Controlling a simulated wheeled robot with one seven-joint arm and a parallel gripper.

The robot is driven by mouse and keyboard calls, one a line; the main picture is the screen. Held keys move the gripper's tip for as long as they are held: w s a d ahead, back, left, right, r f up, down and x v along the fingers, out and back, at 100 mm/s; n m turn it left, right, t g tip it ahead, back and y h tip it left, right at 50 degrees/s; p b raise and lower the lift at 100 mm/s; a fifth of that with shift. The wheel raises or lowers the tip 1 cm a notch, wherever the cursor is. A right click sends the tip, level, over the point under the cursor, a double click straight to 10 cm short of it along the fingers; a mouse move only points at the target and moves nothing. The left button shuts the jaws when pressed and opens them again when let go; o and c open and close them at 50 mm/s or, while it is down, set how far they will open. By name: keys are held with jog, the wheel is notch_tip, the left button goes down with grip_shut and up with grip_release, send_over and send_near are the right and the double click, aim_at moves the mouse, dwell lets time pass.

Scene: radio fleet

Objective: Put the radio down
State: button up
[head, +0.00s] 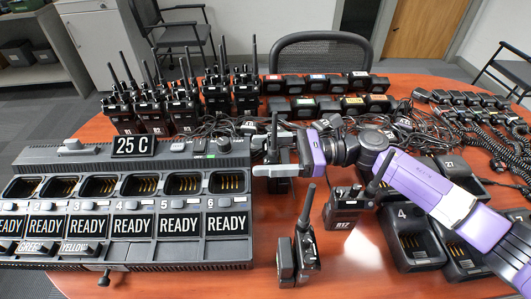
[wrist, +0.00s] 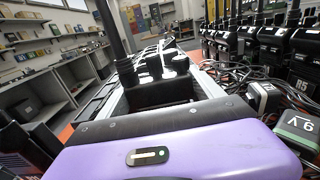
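My gripper (head: 272,158) is shut on a black radio (head: 277,186), just right of the multi-bay charger (head: 150,262). The radio is upright, with its antenna pointing up between the light fingers. In the wrist view the radio's top, with knobs and antenna (wrist: 155,88), sits between the fingers. The fingers and purple gripper hide much of its body. I cannot tell whether its base touches the red-brown table (head: 190,284).
A radio marked R12 (head: 345,208) and another radio (head: 305,250) stand close by on the right and in front. Single chargers (head: 410,243) lie beneath my arm. Several radios (head: 185,108), cables and battery packs (head: 318,84) crowd the back. A small table patch near the front is bare.

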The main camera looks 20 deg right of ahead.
jog(key=shift+o, duration=1.3)
jog(key=shift+r, duration=0.1)
jog(key=b+v, duration=0.1)
jog(key=v, duration=1.1)
